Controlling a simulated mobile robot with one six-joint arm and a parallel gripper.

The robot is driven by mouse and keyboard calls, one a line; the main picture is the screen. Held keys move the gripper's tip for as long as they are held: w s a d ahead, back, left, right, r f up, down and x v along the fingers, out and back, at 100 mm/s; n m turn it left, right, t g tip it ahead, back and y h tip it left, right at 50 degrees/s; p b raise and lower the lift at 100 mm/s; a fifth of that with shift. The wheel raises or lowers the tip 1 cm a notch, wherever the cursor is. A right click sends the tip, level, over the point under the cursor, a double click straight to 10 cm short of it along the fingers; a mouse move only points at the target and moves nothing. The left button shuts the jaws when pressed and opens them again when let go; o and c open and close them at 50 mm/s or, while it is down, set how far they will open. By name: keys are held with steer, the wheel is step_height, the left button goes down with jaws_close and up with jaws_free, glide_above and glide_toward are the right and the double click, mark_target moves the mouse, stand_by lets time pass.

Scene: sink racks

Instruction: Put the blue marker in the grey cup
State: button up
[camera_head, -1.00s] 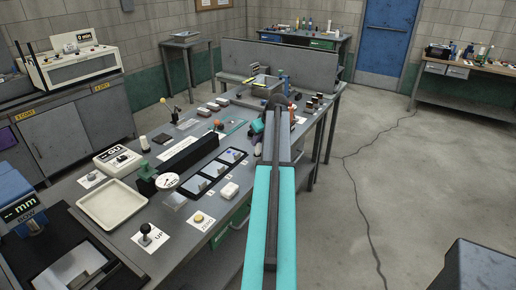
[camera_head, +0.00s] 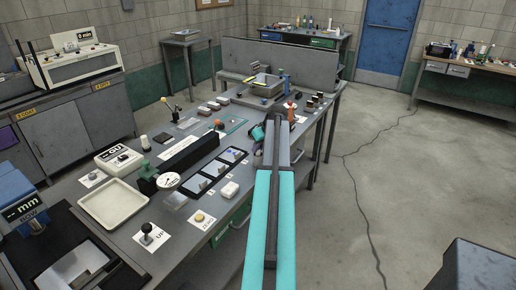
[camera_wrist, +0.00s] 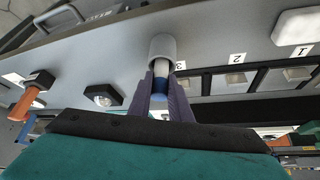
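In the wrist view, the grey cup (camera_wrist: 162,47) stands on the grey bench top with its open end toward the camera. The marker (camera_wrist: 160,84), with a white body and a blue end, lies between the two fingers of my gripper (camera_wrist: 163,88). The fingers are closed in around its blue end. Its white part overlaps the cup's mouth and appears to reach inside; the far tip is hidden. In the head view my arm hides the gripper, marker and cup.
In the wrist view, numbered labels and a row of dark-framed trays (camera_wrist: 235,82) lie beside the cup. An orange-handled item (camera_wrist: 33,97) and a dark box with a round top (camera_wrist: 104,95) stand to the left. The head view shows a cream tray (camera_head: 114,204) on the long bench.

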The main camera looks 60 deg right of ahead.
steer(key=o, duration=0.4)
steer(key=shift+r, duration=0.1)
steer(key=shift+r, duration=0.1)
steer(key=shift+b+v, duration=1.25)
steer(key=shift+v, duration=4.75)
